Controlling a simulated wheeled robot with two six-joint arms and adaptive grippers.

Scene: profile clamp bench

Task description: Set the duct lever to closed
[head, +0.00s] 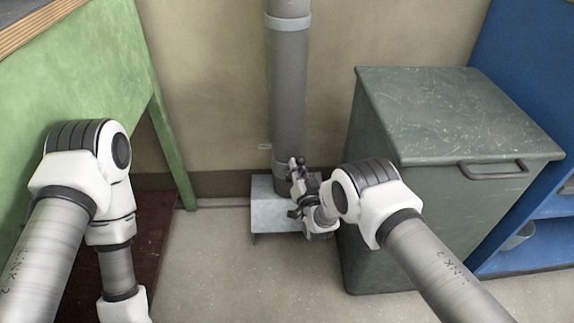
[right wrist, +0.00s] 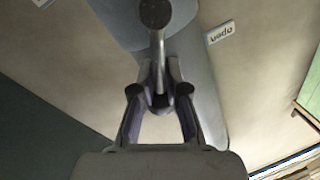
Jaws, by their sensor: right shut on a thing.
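The duct (head: 289,90) is a vertical grey pipe against the wall in the head view. My right gripper (head: 297,172) is at its lower end, in front of the duct. In the right wrist view the duct lever (right wrist: 157,48) is a thin grey rod running from a round dark pivot (right wrist: 155,13) into my right gripper (right wrist: 158,88), which is shut on it. A white label reading "open" (right wrist: 221,32) is beside the duct, to the right of the lever. Another pale label (right wrist: 42,2) is cut off at the top left. My left gripper is out of view.
A dark green cabinet (head: 450,115) with a handle stands right of the duct, close to my right arm. A grey box (head: 268,212) sits at the duct's foot. A green bench (head: 70,90) is at left, blue shelving (head: 535,60) at right.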

